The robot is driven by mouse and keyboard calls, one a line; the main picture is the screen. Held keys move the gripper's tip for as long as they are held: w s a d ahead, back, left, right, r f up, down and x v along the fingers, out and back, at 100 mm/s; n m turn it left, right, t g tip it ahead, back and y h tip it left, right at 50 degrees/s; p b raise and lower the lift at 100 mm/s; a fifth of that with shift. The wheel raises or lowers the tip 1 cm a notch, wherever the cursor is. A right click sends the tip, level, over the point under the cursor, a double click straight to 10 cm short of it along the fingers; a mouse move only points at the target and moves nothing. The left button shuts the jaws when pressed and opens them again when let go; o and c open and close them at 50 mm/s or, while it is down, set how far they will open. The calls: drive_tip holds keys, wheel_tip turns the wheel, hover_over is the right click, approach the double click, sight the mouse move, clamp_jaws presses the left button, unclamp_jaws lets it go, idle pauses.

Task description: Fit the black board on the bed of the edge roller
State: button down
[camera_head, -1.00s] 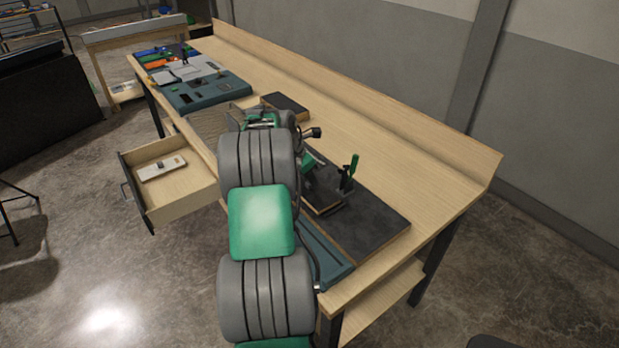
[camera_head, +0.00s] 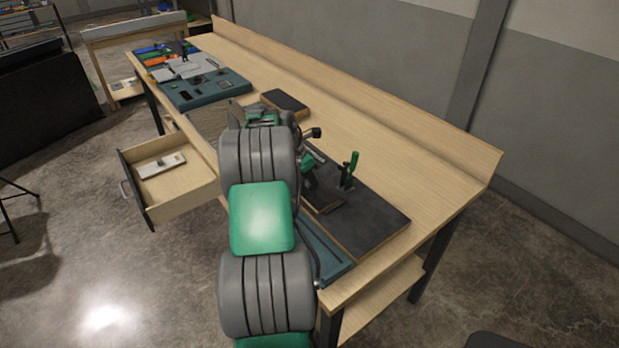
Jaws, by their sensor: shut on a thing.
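My gripper (camera_head: 262,118) is at the far end of my arm, over the near edge of the workbench, and mostly hidden behind my arm links. It is shut on a dark flat piece (camera_head: 237,113), which I take to be the black board; only a sliver shows at its left side. The fingertips and the contact are hidden. To the right, a large dark wood-edged plate (camera_head: 372,226) carries a green-handled upright clamp (camera_head: 348,172) and a green and grey mechanism (camera_head: 308,172). I cannot tell for sure which part is the edge roller's bed.
A teal tray (camera_head: 335,262) lies at the front bench edge. A small dark wood-edged block (camera_head: 286,101) and a teal console (camera_head: 212,91) are farther back. An open drawer (camera_head: 190,188) juts out at left, holding a pale tool (camera_head: 161,165). The back right of the bench is clear.

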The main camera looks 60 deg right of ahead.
drive_tip(key=c, duration=1.2)
unclamp_jaws()
drive_tip(key=shift+o, duration=0.2)
drive_tip(key=v, duration=0.8)
drive_tip(key=shift+b, duration=0.45)
